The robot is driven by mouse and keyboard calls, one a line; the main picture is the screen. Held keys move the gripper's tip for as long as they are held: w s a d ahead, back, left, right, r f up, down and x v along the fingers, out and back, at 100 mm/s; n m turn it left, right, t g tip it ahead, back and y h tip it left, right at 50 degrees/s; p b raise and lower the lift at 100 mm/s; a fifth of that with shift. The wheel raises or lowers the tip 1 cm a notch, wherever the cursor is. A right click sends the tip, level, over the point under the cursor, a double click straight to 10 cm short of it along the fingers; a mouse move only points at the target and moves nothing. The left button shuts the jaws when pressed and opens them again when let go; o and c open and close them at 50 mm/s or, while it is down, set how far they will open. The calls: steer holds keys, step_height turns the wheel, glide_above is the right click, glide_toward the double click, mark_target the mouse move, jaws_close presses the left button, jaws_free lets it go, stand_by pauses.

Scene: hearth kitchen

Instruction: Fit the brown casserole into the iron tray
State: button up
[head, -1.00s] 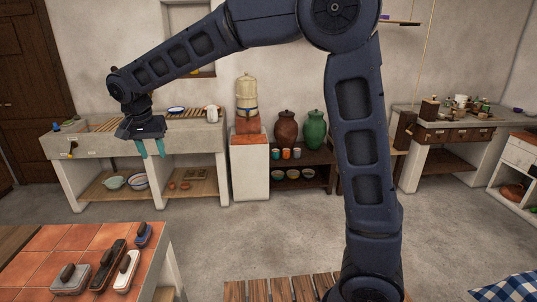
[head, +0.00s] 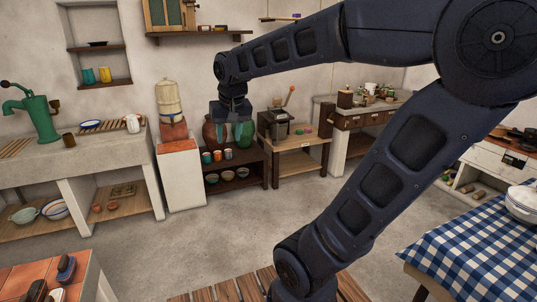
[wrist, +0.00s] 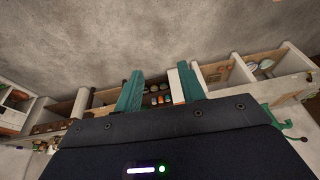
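I cannot pick out a brown casserole or an iron tray with certainty in either view. A dark, low vessel (head: 527,137) sits on the white stove-like counter at the right edge of the head view, too small and cut off to identify. My gripper (head: 231,132) hangs from the raised arm, in front of the jars by the back wall in the head view. In the wrist view my gripper (wrist: 160,88) has its two teal fingers spread apart with nothing between them. It is open and empty.
A table with a blue checked cloth (head: 470,250) bears a white lidded pot (head: 522,203) at right. A tiled counter (head: 22,280) with brushes is at lower left. A wooden side table (head: 298,145) and low dark shelf (head: 236,187) stand behind. The middle floor (head: 200,245) is clear.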

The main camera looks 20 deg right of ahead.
steer(key=s+d+f+t, duration=0.1)
steer(key=s+d+f, duration=0.3)
steer(key=s+d, duration=0.4)
steer(key=shift+s+d+f+h, duration=0.2)
steer(key=shift+s+d+h, duration=0.15)
steer(key=shift+d, duration=0.2)
